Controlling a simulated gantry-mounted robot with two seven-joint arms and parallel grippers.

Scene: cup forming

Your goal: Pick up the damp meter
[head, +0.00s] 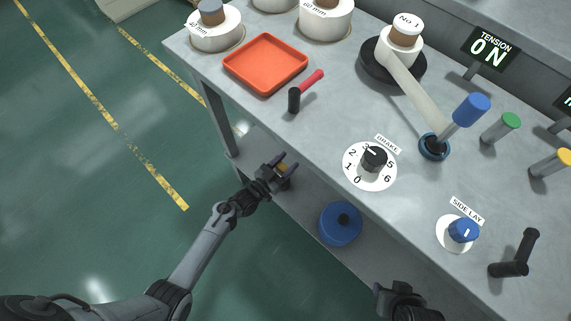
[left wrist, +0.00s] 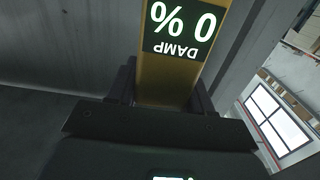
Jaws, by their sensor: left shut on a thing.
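The damp meter (left wrist: 178,65) is a yellow bar with a dark display reading "0 %" and "DAMP", upside down in the left wrist view. My left gripper (left wrist: 165,95) is shut on it, with a dark finger on each side. Most of the meter is hidden there. My right gripper (head: 405,297) is only partly in view at the bottom, and its fingers cannot be made out.
The grey bench (head: 320,120) carries an orange tray (head: 265,62), a red-handled tool (head: 307,87), a brake dial (head: 372,160), a side lay dial (head: 460,232) and several levers. A blue round object (head: 340,224) sits on the lower shelf. Open green floor lies to the left.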

